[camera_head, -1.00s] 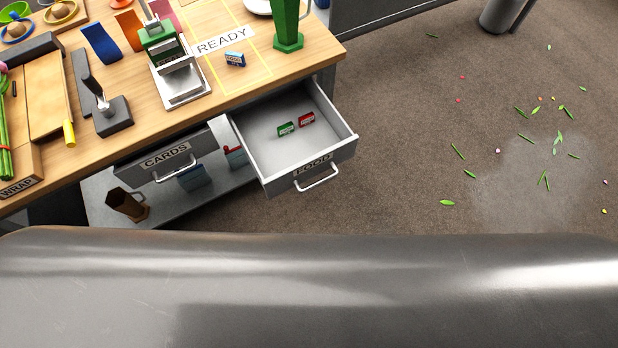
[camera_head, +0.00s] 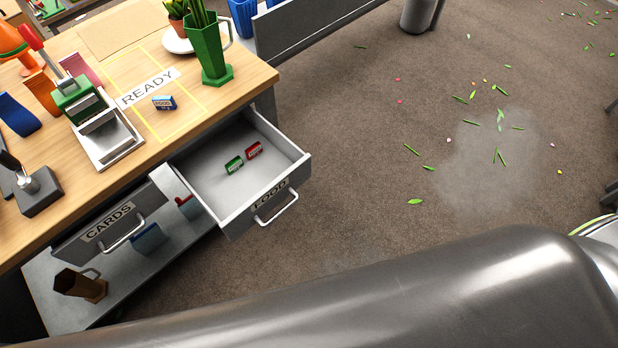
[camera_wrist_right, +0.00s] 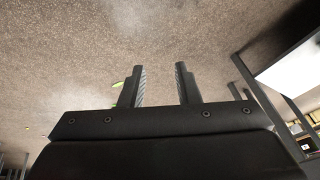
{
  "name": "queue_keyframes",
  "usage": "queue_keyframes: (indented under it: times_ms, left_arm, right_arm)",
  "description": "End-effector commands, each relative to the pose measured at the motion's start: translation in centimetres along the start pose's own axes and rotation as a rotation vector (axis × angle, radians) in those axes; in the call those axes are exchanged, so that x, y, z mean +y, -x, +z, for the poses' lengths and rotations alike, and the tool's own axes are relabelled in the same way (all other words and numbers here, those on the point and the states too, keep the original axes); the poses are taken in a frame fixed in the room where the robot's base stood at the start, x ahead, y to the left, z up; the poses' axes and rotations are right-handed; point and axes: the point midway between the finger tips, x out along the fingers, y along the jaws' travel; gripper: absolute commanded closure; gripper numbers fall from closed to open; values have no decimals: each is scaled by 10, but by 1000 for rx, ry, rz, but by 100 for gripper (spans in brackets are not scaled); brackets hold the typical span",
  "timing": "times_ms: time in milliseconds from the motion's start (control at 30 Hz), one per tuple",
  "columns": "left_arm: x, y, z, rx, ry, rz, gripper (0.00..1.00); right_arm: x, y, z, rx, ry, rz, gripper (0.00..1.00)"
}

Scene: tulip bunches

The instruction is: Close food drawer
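The food drawer (camera_head: 240,172) is pulled out from under the right end of the wooden bench in the head view. Its front carries a FOOD label (camera_head: 270,193) and a metal bar handle (camera_head: 276,208). A green packet (camera_head: 234,165) and a red packet (camera_head: 254,150) lie inside it. My right gripper (camera_wrist_right: 160,84) shows in the right wrist view with its two fingers apart and nothing between them. Neither gripper is visible in the head view, where a grey part of mine covers the bottom.
The CARDS drawer (camera_head: 108,225) is to the left of the food drawer. The floor right of the drawer is open, with scattered leaves.

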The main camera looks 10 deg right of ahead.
Motion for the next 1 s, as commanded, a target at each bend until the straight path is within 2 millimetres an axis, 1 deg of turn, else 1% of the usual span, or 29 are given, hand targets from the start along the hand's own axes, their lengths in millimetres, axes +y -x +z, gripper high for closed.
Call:
queue_keyframes:
  times_ms: [33, 133, 200, 233, 300, 367, 400, 467, 500, 633, 700, 800, 900, 1000]
  left_arm:
    - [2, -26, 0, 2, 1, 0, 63]
    - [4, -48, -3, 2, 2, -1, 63]
    - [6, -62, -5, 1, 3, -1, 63]
    - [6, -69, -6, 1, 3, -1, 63]
    - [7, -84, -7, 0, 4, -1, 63]
    - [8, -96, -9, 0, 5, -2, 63]
    - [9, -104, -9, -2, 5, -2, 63]
    - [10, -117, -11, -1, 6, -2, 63]
    - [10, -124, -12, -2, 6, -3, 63]
    - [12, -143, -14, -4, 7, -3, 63]
    - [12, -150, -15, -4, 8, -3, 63]
    - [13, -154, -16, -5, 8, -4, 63]
    - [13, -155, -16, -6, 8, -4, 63]
    - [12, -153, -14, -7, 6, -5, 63]
  right_arm:
    - [-10, -20, -19, 47, -69, -53, 78]
    - [-36, -26, -60, 120, -205, -176, 91]
    - [-57, -25, -87, 166, -293, -275, 100]
    - [-66, -23, -98, 182, -327, -321, 100]
    - [-86, -15, -124, 219, -402, -435, 100]
    - [-104, -5, -145, 244, -459, -540, 100]
    - [-116, 3, -157, 258, -495, -614, 100]
    - [-134, 19, -174, 274, -541, -728, 100]
    - [-145, 31, -184, 280, -567, -804, 100]
    - [-173, 72, -207, 284, -626, -1027, 100]
    - [-184, 92, -214, 280, -645, -1121, 100]
    - [-193, 114, -219, 270, -660, -1212, 100]
    - [-198, 125, -222, 265, -666, -1254, 100]
    - [-204, 127, -227, 264, -670, -1264, 100]
